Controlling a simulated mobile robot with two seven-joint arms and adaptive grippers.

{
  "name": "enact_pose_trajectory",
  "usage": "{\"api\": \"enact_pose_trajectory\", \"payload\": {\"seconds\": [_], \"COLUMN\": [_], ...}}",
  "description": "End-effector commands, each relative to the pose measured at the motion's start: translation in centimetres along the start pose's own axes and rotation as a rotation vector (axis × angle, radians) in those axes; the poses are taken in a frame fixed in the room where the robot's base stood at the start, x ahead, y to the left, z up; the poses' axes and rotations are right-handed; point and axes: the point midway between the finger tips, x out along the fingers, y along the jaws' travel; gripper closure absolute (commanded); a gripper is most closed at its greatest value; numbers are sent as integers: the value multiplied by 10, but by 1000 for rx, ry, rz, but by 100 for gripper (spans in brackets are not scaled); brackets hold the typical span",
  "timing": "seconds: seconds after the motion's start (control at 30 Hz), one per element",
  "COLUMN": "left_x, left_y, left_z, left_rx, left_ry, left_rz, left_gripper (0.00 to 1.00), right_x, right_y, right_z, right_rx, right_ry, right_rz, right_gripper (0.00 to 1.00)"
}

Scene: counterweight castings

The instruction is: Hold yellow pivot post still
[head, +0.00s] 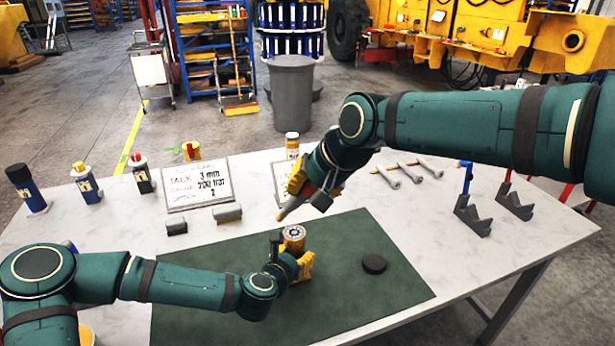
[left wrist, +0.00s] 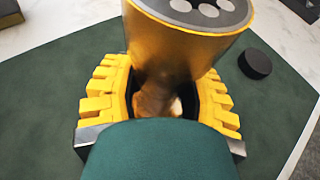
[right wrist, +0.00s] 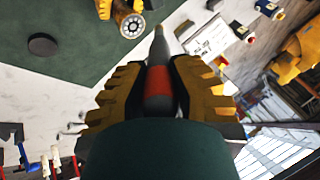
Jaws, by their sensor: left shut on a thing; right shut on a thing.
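The yellow pivot post (head: 293,238) stands on the green mat (head: 220,290), its round grey top with several light discs facing up. My left gripper (head: 296,266) is shut on its lower part, which the fingers partly hide. In the left wrist view the post (left wrist: 185,50) rises between the yellow-padded fingers (left wrist: 160,100). My right gripper (head: 316,188) is shut on a pointed tool (head: 290,208) with a red band, above the mat's back edge. The tool (right wrist: 159,88) also shows in the right wrist view; its tip points toward the post's side, apart from it.
A dark round puck (head: 374,263) lies on the mat right of the post. Spray cans (head: 86,184), a sign card (head: 197,184) and grey blocks (head: 227,213) stand at the back left. Grey V-blocks (head: 472,214) stand at the right. The mat's front is clear.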

Motion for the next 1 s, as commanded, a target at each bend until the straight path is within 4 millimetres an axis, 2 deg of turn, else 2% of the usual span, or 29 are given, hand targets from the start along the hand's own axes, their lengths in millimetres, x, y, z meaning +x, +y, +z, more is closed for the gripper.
{"api": "enact_pose_trajectory", "payload": {"seconds": [0.43,1.0], "left_x": [0,0], "left_y": [0,0], "left_z": [-1,-1], "left_rx": [0,0], "left_ry": [1,1], "left_rz": [-1,-1], "left_gripper": [97,97], "right_x": [36,21], "right_y": [21,68], "right_z": [14,-8], "right_rx": [2,3], "right_ry": [-1,2], "right_rz": [1,1], "right_gripper": [100,100]}}
